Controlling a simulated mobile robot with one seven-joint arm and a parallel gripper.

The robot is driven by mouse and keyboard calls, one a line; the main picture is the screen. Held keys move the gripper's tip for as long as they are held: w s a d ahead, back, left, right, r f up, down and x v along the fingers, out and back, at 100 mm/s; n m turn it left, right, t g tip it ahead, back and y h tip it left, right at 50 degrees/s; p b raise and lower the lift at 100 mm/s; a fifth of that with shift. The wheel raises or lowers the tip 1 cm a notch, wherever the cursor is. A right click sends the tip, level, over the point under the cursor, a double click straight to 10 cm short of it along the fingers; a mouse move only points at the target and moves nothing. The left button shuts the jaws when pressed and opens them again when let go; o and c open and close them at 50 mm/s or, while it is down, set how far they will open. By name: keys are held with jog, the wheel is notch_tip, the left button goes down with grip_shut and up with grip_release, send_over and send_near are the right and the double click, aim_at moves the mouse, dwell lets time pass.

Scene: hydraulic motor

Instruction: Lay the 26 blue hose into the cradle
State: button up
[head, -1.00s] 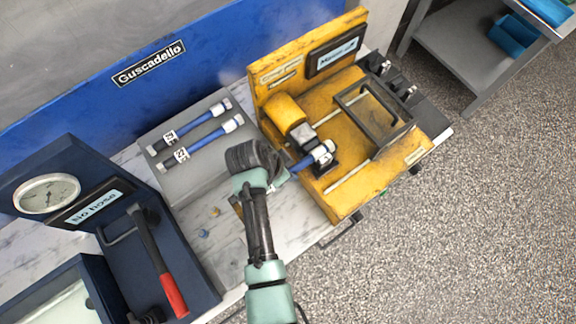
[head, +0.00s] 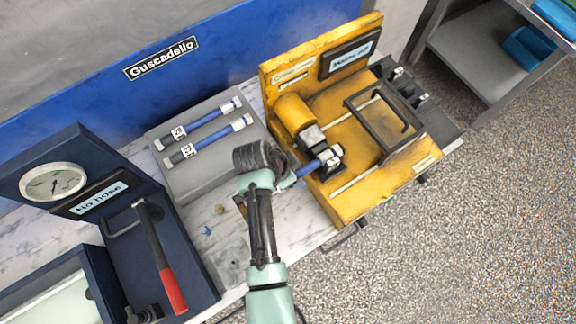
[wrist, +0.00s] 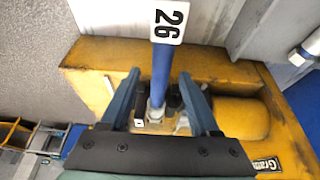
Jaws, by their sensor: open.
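The blue hose 26 (wrist: 161,75), with a white 26 tag (wrist: 169,20), runs down the middle of the wrist view. Its silver end lies at a dark block on the yellow machine, apparently the cradle (wrist: 174,104). My gripper (wrist: 160,74) is open, with one finger on each side of the hose and gaps visible between. In the head view the hose (head: 308,168) sticks out to the right of my gripper, its light metal end over the dark block beside the yellow cylinder. My wrist hides the rest of the hose there. I cannot tell whether it is fully seated.
Two more tagged blue hoses (head: 215,137) lie on a grey block (head: 200,182) at the left. A black frame (head: 397,140) stands on the yellow machine (head: 352,205). A navy gauge unit (head: 95,170) with a red-handled lever stands at far left.

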jog(key=b+v, duration=0.1)
jog(key=v, duration=1.1)
jog(key=shift+r+b, duration=0.3)
jog(key=shift+a, duration=0.1)
jog(key=w+r+n+t+y+b, duration=0.1)
jog(key=w+r+n+t, duration=0.1)
jog(key=w+r+t, duration=0.6)
jog(key=w+r+n+t+y+b, duration=0.15)
jog(key=w+r, duration=0.45)
jog(key=r, duration=0.7)
notch_tip(320, 180, up, 19)
jog(key=d+n+t, duration=0.1)
jog(key=n+t, duration=0.3)
jog(key=t, duration=0.3)
jog(key=s+d+r+n+t, duration=0.1)
jog(key=s+r+t, duration=0.3)
jog(key=r, duration=0.5)
jog(key=s+d+r+n+t+y+b, duration=0.1)
jog(key=s+r+t, duration=0.3)
jog(key=s+r, duration=0.5)
jog(key=shift+d+n, duration=0.55)
jog(key=shift+n, duration=0.1)
jog(key=shift+w, duration=0.1)
